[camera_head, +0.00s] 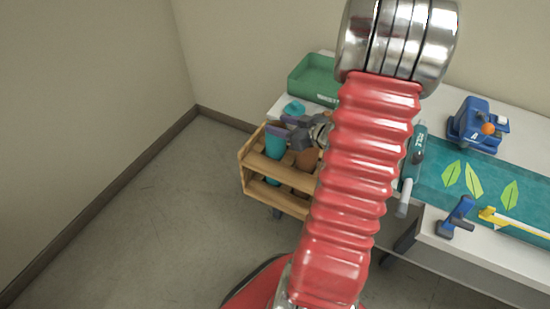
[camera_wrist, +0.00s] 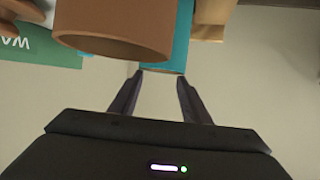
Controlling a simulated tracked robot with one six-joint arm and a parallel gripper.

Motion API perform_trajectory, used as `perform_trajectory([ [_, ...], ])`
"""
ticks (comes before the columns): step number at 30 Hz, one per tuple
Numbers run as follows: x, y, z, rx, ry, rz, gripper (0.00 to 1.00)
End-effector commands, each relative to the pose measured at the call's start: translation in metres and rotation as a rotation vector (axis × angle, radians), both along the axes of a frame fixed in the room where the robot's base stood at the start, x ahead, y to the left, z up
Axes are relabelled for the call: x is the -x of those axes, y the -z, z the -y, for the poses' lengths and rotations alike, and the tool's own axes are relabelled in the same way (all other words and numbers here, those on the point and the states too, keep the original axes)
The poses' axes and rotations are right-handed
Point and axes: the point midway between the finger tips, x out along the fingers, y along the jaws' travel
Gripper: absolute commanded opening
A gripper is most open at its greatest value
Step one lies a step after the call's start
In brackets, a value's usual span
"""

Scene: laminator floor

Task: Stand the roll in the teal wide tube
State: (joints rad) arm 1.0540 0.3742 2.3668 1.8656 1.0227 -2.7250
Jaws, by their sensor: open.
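The teal wide tube (camera_head: 275,145) stands upright in a wooden rack at the table's left end. It also shows in the wrist view (camera_wrist: 180,40), at the top, beyond my fingertips. My gripper (camera_head: 284,129) is at the tube's upper end in the head view. In the wrist view my gripper (camera_wrist: 158,76) has its two dark fingers apart, with nothing seen clamped between them. A small purple piece (camera_head: 275,131) shows at the tube's mouth; I cannot tell whether it is the roll. My arm hides part of the rack and table.
The wooden rack (camera_head: 254,173) also holds a brown tube (camera_head: 306,158), large in the wrist view (camera_wrist: 115,25). A green bin (camera_head: 313,80) and a teal round object (camera_head: 293,107) are behind it. A blue device (camera_head: 478,125) stands on the right. The left floor is clear.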

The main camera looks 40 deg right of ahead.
Motion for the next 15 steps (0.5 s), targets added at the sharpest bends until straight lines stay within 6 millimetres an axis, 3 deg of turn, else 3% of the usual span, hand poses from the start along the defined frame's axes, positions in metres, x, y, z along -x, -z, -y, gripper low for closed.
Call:
perform_trajectory([
  [3, 0.009, 0.001, -0.001, -0.005, 0.003, -0.01, 0.53],
  [5, 0.012, -0.001, 0.0, -0.004, 0.005, -0.009, 0.58],
  [7, 0.015, -0.003, 0.0, -0.002, 0.004, -0.007, 0.73],
  [15, 0.028, -0.011, 0.001, -0.001, 0.004, -0.001, 0.73],
])
